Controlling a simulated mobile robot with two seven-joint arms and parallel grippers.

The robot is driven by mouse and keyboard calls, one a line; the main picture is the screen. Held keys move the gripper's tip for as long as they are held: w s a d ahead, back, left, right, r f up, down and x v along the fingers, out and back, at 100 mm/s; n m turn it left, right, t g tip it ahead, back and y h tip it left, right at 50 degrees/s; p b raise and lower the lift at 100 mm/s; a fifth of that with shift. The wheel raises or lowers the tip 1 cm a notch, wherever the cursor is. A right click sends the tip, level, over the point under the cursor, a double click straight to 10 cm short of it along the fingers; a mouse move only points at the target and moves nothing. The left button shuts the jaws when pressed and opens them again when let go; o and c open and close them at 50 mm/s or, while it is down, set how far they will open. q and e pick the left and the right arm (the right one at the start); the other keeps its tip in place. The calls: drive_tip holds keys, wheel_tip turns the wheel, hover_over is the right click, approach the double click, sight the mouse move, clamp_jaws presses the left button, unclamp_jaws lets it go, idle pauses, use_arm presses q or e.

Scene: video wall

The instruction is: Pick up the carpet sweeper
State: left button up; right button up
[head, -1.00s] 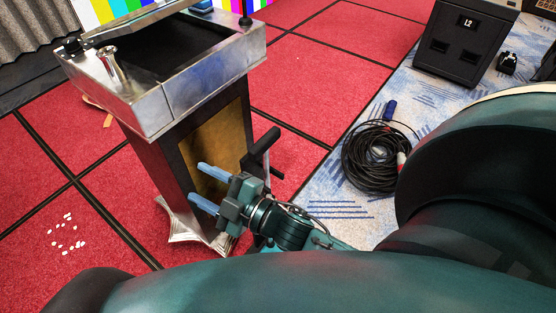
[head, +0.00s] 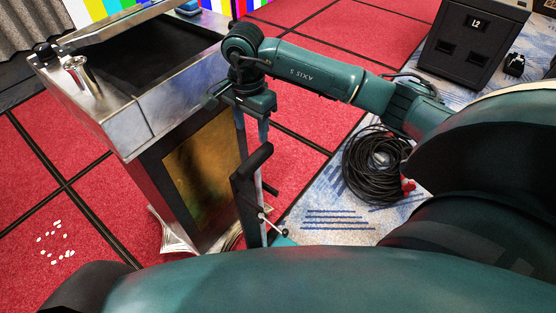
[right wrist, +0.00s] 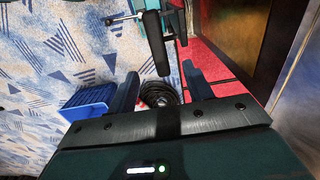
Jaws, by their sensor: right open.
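The carpet sweeper's black handle (head: 256,161) stands up with a thin metal shaft, just right of the lectern in the head view. Its lower part is hidden behind my body. My right gripper (head: 251,140) is open and empty above the handle's top, fingers pointing down. In the right wrist view, a black handle (right wrist: 154,38) shows beyond the open fingers of my right gripper (right wrist: 162,76), apart from them. My left gripper is not in view.
The metal-topped lectern (head: 150,118) stands close left of my right gripper. A black cable coil (head: 372,165) lies on the blue-white carpet to the right. A black case marked L2 (head: 470,50) stands behind it. Small white pieces (head: 55,240) lie on the red floor.

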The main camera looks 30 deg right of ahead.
sight(255, 155)
wheel_tip(255, 155, down, 7)
drive_tip(key=shift+f+p, duration=0.2)
drive_tip(key=shift+p, duration=0.15)
drive_tip(key=shift+s+f+p, duration=0.15)
drive_tip(key=shift+f+p, duration=0.4)
drive_tip(key=shift+f, duration=2.05)
clamp_jaws()
drive_tip(key=shift+r, duration=0.2)
